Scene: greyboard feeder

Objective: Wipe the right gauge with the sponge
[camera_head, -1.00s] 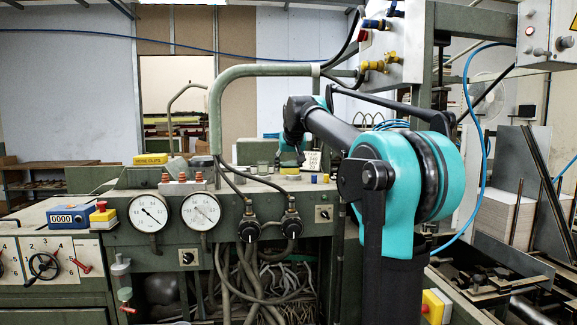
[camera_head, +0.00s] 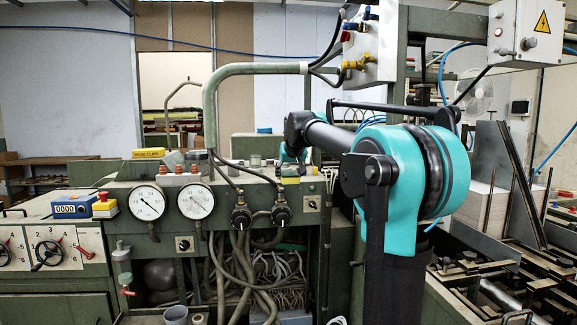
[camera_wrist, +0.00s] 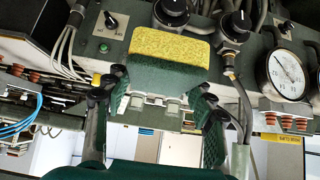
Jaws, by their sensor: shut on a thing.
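The right gauge (camera_head: 195,202) is a round white dial on the green machine front. Its face looks duller than the left gauge (camera_head: 147,203) beside it. In the upside-down wrist view, the right gauge (camera_wrist: 287,75) is at the right side, apart from the sponge. The sponge (camera_wrist: 168,43) is yellow with a dark green layer. My gripper (camera_wrist: 160,88) is shut on it, with one finger on each side. In the head view, my gripper (camera_head: 291,160) is small and partly hidden above the console, right of the gauges, with the sponge (camera_head: 290,180) under it.
Two black knobs (camera_head: 242,219) with hoses sit right of the gauges. A thick green pipe (camera_head: 210,115) rises behind the console. A blue counter (camera_head: 72,208) and a red-and-yellow button box (camera_head: 104,206) stand at left. The space before the gauges is clear.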

